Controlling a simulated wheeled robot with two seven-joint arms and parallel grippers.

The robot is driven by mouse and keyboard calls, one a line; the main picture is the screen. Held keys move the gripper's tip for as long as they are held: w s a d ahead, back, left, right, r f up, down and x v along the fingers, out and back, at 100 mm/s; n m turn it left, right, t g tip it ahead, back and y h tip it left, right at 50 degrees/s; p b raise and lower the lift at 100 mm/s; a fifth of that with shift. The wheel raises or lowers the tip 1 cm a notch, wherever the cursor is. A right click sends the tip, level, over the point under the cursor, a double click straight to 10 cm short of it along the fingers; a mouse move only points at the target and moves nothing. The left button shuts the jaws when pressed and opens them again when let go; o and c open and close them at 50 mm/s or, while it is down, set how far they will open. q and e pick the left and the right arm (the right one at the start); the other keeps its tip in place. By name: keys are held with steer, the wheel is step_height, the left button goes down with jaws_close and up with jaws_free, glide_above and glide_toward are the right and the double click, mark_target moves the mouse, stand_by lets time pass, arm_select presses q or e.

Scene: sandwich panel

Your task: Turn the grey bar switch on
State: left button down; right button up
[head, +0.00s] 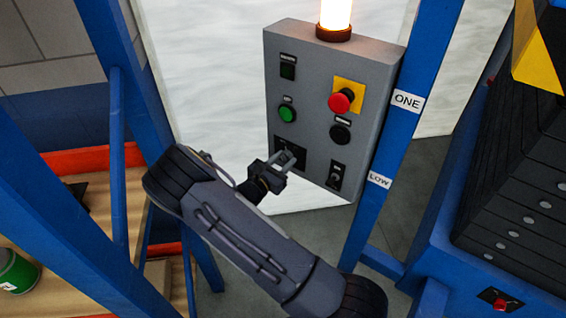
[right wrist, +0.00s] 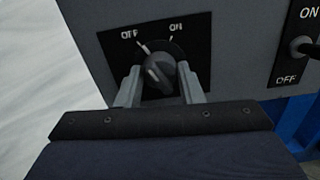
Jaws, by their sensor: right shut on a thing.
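The grey bar switch (right wrist: 158,72) sits on a black plate (right wrist: 196,62) marked OFF at upper left and ON at upper right. Its bar and pale pointer line lean to the upper left, toward OFF. My right gripper (right wrist: 161,86) is shut on the bar, one finger on each side. In the head view my right gripper (head: 282,164) is at the lower left of the grey control panel (head: 312,84) and hides most of the switch. My left gripper is not in view.
A small toggle switch (right wrist: 303,47) is right of the bar switch. Above are a green button (head: 287,114), a black button (head: 340,133) and a red mushroom button (head: 341,101). A lit lamp (head: 336,14) tops the panel. A blue post (head: 398,130) stands at its right.

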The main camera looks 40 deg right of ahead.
steer(key=shift+m+b, duration=5.5)
steer(key=shift+b, duration=0.55)
steer(key=o, duration=1)
steer(key=shift+w, duration=0.1)
steer(key=shift+c, duration=0.2)
steer(key=v, duration=0.8)
steer(key=shift+b, duration=0.3)
